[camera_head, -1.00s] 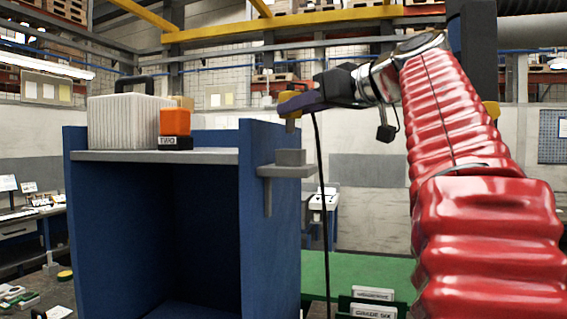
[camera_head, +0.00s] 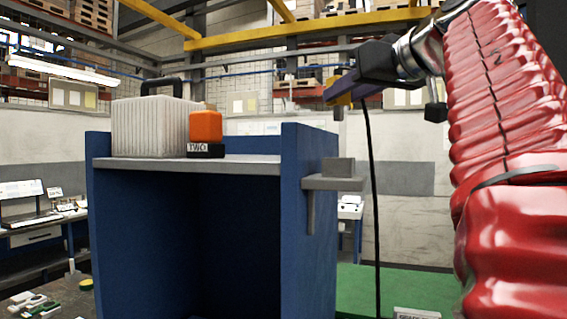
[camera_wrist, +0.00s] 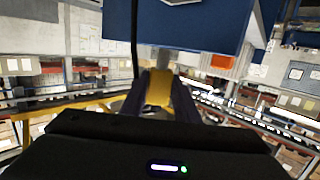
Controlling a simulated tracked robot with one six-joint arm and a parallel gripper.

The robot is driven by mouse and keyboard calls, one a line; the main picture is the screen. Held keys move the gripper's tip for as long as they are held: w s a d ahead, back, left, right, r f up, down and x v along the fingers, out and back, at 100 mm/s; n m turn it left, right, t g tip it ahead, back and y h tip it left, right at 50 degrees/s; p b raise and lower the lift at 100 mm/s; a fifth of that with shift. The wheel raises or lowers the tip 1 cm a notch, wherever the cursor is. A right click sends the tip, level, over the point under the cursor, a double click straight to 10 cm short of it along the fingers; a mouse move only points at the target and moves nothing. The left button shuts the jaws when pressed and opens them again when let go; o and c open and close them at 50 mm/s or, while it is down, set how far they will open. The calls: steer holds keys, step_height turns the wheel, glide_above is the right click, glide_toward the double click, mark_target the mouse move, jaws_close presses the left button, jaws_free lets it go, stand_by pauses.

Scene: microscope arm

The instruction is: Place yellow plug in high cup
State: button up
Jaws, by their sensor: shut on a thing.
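My gripper (camera_head: 343,92) is shut on the yellow plug (camera_head: 342,97) and holds it up in the air. A grey tip (camera_head: 339,113) points down from the plug, and a black cable hangs down beside it. The small grey high cup (camera_head: 338,167) sits on a grey bracket on the right side of the blue cabinet. In the head view the plug's tip is above the cup, with a clear gap; depth is hard to judge. In the wrist view the plug (camera_wrist: 159,88) shows between the dark fingers. The cup's inside is hidden.
The blue cabinet (camera_head: 308,200) has a grey top shelf (camera_head: 255,164). A white ribbed case (camera_head: 150,127) and an orange block (camera_head: 206,126) on a dark base marked TWO stand on it. Right of the cabinet is open space above a green surface (camera_head: 365,285).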

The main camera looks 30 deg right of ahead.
steer(key=shift+f, duration=2.95)
steer(key=shift+f, duration=1.85)
steer(key=shift+f, duration=0.15)
steer(key=o, duration=1.1)
